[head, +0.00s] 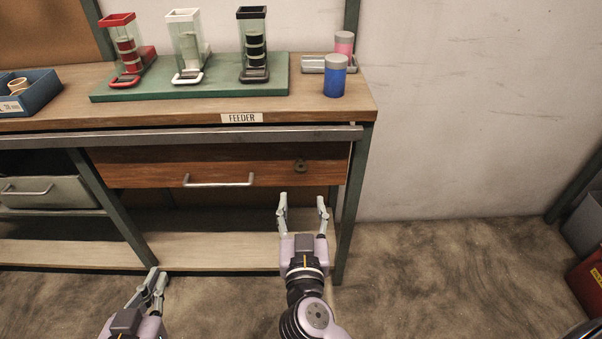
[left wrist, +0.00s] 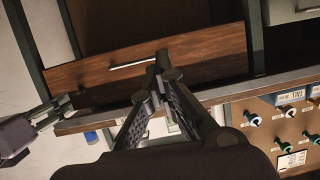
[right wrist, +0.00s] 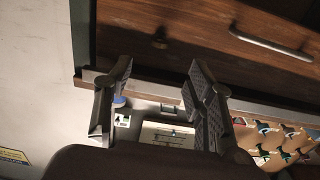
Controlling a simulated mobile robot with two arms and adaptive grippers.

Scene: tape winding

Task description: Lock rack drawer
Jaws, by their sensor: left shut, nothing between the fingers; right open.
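The rack drawer (head: 230,170) is a brown wooden front under the bench top, with a silver bar handle (head: 218,183). In the right wrist view the lock (right wrist: 158,39) is dark and shaded, ahead of the fingers. My right gripper (head: 302,197) is open and empty, just below and in front of the lock, not touching it. My left gripper (head: 158,277) is shut and empty, low in front of the bench, left of the right one.
A grey rail (head: 180,137) runs along the bench front above the drawer. Feeder tubes on a green base (head: 190,90) and a blue canister (head: 334,77) stand on top. A bench leg (head: 351,205) is close right of my right gripper.

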